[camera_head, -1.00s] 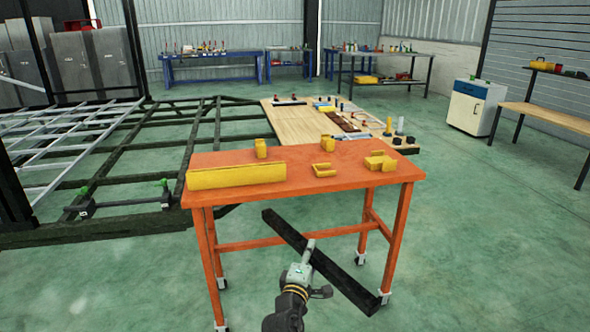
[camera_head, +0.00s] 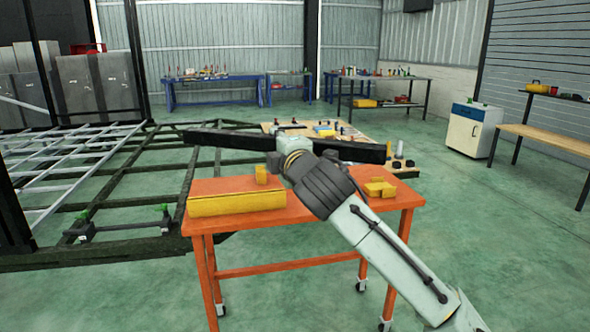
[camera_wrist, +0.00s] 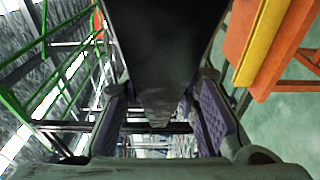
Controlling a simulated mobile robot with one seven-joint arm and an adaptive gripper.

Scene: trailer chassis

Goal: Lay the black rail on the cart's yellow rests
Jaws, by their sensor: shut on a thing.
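The black rail (camera_head: 225,139) is held in the air above the orange cart (camera_head: 300,218), lying roughly crosswise in the head view and apart from the cart. In the wrist view the rail (camera_wrist: 170,45) runs between the two finger pads. My gripper (camera_wrist: 157,115) is shut on it near its middle; in the head view my arm hides the grip. On the cart top, a small yellow rest (camera_head: 261,175) stands at the back and a yellow rest (camera_head: 380,188) lies at the right. My arm hides other yellow rests.
A dark trailer frame (camera_head: 110,250) lies at the left. A low wooden platform (camera_head: 345,132) with small parts stands behind the cart. Workbenches (camera_head: 215,82) line the back wall. A white cabinet (camera_head: 470,130) stands at the right. The green floor right of the cart is clear.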

